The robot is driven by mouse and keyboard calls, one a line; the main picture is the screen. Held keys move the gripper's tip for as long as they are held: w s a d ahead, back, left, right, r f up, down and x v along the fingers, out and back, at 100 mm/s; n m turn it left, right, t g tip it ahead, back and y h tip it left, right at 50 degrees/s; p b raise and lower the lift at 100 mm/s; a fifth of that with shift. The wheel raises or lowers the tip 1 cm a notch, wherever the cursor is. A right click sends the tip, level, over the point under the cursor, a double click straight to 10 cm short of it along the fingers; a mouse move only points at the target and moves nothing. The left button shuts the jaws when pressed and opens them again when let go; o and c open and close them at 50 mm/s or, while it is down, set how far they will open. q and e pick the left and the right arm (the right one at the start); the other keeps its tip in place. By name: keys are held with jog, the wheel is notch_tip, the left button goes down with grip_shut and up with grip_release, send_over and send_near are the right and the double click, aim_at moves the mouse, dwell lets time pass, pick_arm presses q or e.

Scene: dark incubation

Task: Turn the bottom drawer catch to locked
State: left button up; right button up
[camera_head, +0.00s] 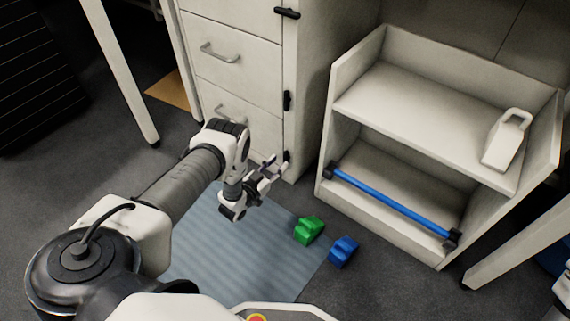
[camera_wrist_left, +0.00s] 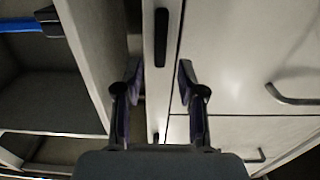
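The bottom drawer catch (camera_head: 286,156) is a small black bar on the right edge of the white drawer cabinet (camera_head: 308,110). In the left wrist view this catch (camera_wrist_left: 161,37) stands lengthwise along the cabinet edge. My left gripper (camera_head: 277,165) is close to it, with fingers spread; in the wrist view its fingertips (camera_wrist_left: 158,68) lie to either side of the catch's line. I cannot tell whether they touch it. The middle catch (camera_head: 287,100) is also upright, while the top catch (camera_head: 287,12) lies across. My right gripper is not in view.
A white shelf unit (camera_head: 375,55) with a blue bar (camera_head: 390,200) across its lower bay stands right of the cabinet. A green block (camera_head: 309,229) and a blue block (camera_head: 343,250) lie by the grey-blue mat (camera_head: 240,265). Drawer handles (camera_head: 220,53) protrude from the front.

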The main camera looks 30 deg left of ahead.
aim_at(285, 156)
pick_arm(q)
jog(key=w+b, duration=0.1)
jog(key=w, duration=0.1)
jog(key=shift+w+d+f, duration=0.1)
jog(key=shift+w+d, duration=0.05)
jog(key=shift+w, duration=0.5)
grip_shut()
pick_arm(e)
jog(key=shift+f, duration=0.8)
